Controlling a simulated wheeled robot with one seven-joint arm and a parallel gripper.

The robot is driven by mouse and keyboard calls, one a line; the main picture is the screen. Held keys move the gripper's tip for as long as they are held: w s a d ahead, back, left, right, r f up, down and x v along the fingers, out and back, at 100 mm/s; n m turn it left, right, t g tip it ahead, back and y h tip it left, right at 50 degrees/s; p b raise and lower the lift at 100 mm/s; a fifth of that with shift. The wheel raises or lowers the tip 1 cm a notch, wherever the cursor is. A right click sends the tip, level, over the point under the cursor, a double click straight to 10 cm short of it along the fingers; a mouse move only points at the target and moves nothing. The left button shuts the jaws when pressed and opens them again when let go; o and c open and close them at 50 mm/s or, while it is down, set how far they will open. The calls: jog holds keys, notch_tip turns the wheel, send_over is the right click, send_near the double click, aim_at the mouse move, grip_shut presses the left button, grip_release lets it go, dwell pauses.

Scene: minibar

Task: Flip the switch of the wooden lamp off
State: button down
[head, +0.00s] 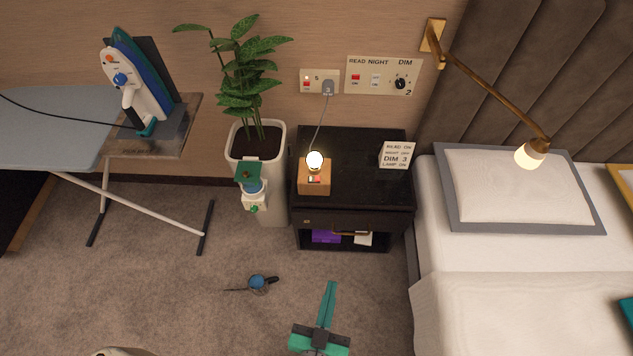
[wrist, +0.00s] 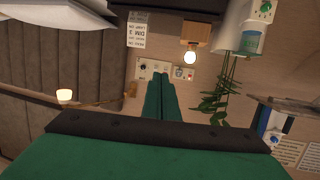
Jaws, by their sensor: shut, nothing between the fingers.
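The wooden lamp (head: 314,186) is a small wooden block with a lit round bulb (head: 315,160) on top. It stands on the black nightstand (head: 365,160). A small switch (head: 314,180) with red on it shows on the block, below the bulb; its exact position is too small to tell. The lamp also shows in the wrist view (wrist: 196,33), upside down, with the bulb lit. My green gripper (head: 329,288) is in front of the nightstand in the head view, apart from the lamp. Its fingers also show in the wrist view (wrist: 160,80), together and empty.
A card (head: 396,155) stands on the nightstand's right side. A potted plant (head: 257,145) stands left of it, with a green-topped dispenser (head: 253,187) in front. A bed (head: 515,250) is at the right, an ironing board (head: 60,125) at the left. Wall panels (head: 384,76) hang behind.

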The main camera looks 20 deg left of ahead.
jog(key=w+a+f+n+y, duration=0.1)
jog(key=w+a+f, duration=0.1)
jog(key=w+a, duration=0.5)
jog(key=w+a+f+n+y, duration=0.1)
jog(key=w+a, duration=0.5)
jog(key=w, duration=1.3)
jog(key=shift+a+f+n, duration=0.4)
jog(key=shift+f+n, duration=0.1)
jog(key=shift+n, duration=0.2)
jog(key=shift+w, duration=0.1)
send_over(314, 179)
jog(key=s+d, duration=0.1)
jog(key=s, duration=0.1)
notch_tip(314, 179, down, 2)
jog(key=shift+s+d+f, duration=0.1)
jog(key=shift+f, duration=0.15)
jog(key=shift+s+d+f, duration=0.1)
jog(key=shift+d+f, duration=0.05)
jog(key=shift+f, duration=0.8)
jog(key=shift+d+f, duration=0.1)
jog(key=shift+f, duration=0.85)
